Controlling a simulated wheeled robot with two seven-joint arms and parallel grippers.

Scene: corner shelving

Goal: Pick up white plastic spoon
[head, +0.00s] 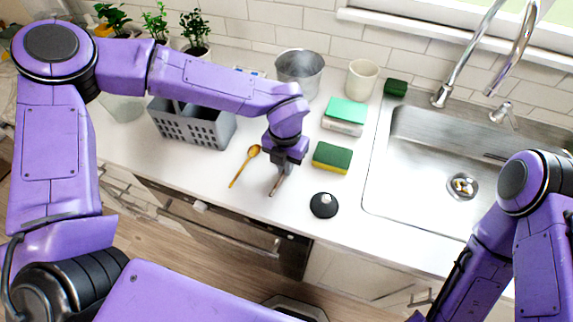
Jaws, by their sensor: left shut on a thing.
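My left gripper (279,182) points down over the white counter, right of a yellow-brown spoon (245,166) and apart from it. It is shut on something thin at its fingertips. The gripper hides most of that thing, and I cannot make out clearly what it is. I cannot clearly see a white plastic spoon against the white counter. My right arm comes in at the lower right, and its gripper is out of view.
A yellow-green sponge (332,158) and a black round lid-like thing (324,205) lie close to the right. A grey basket (205,130), metal bucket (299,68), cream cup (361,79) and green-topped box (345,114) stand behind. The sink (420,185) is at right.

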